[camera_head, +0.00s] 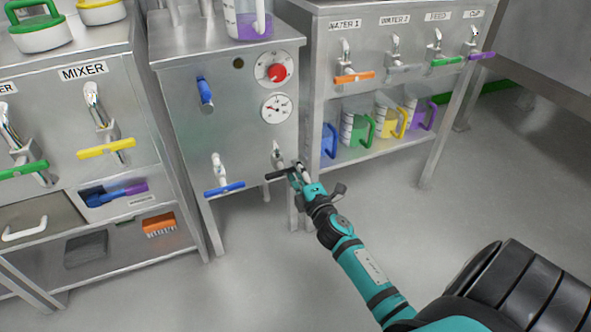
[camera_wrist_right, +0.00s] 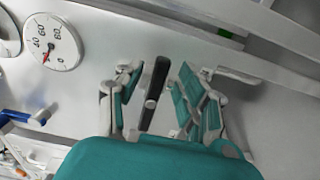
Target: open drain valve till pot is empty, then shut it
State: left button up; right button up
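A steel cabinet (camera_head: 225,125) stands in the middle of the head view. A valve (camera_head: 278,152) with a black lever handle (camera_head: 276,176) sits low on its right front. My right gripper (camera_head: 296,176) is at that handle. In the right wrist view the black handle (camera_wrist_right: 153,90) stands between my open fingers (camera_wrist_right: 157,92), with gaps visible on both sides. A second valve with a blue lever (camera_head: 224,189) is low on the left front. Which valve is the drain is not labelled, and the pot's inside is hidden. My left gripper is not in view.
A red knob (camera_head: 277,72) and a dial gauge (camera_head: 277,107) are above the valve. A jug with a purple base (camera_head: 248,22) stands on top. The mixer bench (camera_head: 85,72) is left. Coloured jugs (camera_head: 355,128) stand on the right shelf. The floor in front is free.

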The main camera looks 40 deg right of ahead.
jog(key=v, duration=1)
jog(key=shift+s, duration=0.3)
